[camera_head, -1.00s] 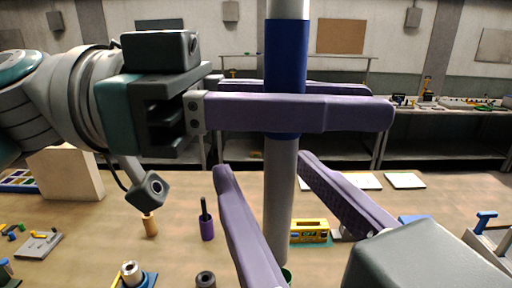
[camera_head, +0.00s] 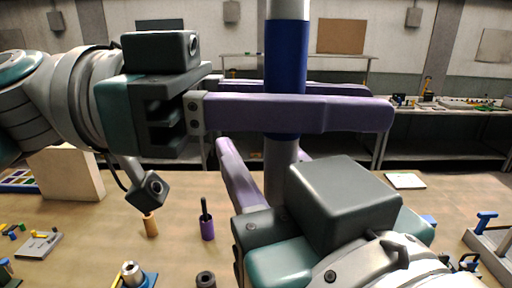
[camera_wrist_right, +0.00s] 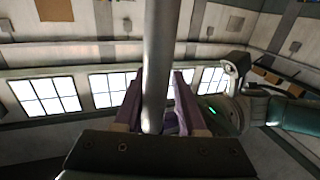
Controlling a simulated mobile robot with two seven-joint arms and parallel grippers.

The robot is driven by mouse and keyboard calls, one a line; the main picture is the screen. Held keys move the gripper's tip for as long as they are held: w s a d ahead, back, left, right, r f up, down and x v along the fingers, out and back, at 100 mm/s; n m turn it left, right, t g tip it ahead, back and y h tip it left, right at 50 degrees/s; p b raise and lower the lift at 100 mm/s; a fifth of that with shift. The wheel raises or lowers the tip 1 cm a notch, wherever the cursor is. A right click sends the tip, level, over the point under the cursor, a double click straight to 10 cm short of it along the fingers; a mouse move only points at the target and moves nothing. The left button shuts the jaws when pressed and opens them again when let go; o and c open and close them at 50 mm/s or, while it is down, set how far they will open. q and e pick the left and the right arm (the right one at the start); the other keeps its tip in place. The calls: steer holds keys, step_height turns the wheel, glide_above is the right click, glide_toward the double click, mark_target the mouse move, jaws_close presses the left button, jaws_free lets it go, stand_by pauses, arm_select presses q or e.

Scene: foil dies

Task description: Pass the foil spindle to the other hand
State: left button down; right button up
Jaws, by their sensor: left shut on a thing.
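The foil spindle (camera_head: 286,60) is an upright grey rod with a wide blue band. My left gripper (camera_head: 381,101) is shut on it across the blue band, its purple fingers level and pointing right. My right gripper (camera_head: 264,149) reaches up from the lower right, with its purple fingers on either side of the grey part below the band. In the right wrist view the spindle (camera_wrist_right: 158,60) stands between the fingers, with a gap at its right side, so this gripper looks open. The spindle's lower end is hidden behind my right gripper.
A purple holder with a dark handle (camera_head: 207,222), an orange-brown handle (camera_head: 151,226) and a dark ring-shaped part (camera_head: 205,279) stand on the wooden table. A beige block (camera_head: 68,173) is at the left. A grey tray (camera_head: 490,245) is at the right edge.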

steer(key=shift+s+a, duration=0.1)
steer(key=shift+a, duration=0.1)
jaws_close()
arm_select(q)
steer(key=shift+d, duration=0.1)
steer(key=c, duration=0.6)
jaws_free()
arm_select(e)
steer(key=shift+d, duration=0.1)
